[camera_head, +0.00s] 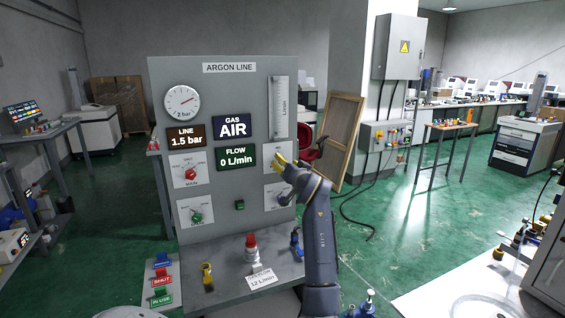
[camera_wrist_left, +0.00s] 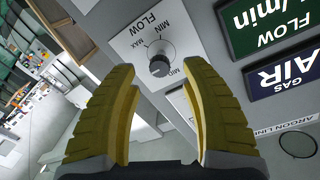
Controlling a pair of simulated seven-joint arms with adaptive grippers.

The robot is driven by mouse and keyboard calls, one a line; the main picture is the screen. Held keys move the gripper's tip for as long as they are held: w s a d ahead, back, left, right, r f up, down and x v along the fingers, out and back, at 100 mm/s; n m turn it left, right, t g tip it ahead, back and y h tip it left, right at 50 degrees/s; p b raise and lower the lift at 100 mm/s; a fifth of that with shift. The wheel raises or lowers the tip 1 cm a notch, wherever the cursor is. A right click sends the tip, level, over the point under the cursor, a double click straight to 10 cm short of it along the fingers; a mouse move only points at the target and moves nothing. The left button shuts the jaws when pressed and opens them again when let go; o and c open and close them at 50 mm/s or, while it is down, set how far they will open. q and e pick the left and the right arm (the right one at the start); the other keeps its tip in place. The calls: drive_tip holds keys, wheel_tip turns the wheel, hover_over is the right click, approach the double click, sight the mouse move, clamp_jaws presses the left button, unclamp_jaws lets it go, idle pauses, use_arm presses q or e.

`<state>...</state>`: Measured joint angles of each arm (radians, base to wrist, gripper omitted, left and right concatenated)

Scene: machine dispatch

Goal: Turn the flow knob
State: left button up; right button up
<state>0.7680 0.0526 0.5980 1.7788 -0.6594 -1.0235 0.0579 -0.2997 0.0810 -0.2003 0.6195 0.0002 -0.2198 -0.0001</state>
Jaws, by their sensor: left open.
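The flow knob (camera_wrist_left: 159,66) is a small dark grey knob on a white plate marked FLOW, MIN, MID and MAX in the left wrist view. In the head view my left gripper (camera_head: 283,162) is in front of the upper right plate and hides the knob. In the left wrist view its yellow fingers (camera_wrist_left: 158,80) are open and appear on either side of the knob, with no visible contact. The green flow display (camera_head: 236,157) reads 0 L/min. My right gripper is not in view.
The grey ARGON LINE panel (camera_head: 228,85) carries a round gauge (camera_head: 182,101), a flow tube (camera_head: 279,107), a red MAIN knob (camera_head: 191,174) and a green knob (camera_head: 197,217). Its shelf holds a red-topped part (camera_head: 251,248), a yellow part (camera_head: 207,277) and a 12 L/min card (camera_head: 262,279).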

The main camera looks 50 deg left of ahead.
use_arm(q)
drive_tip(key=v, duration=0.7)
drive_tip(key=shift+d, duration=0.35)
drive_tip(key=shift+s, duration=0.15)
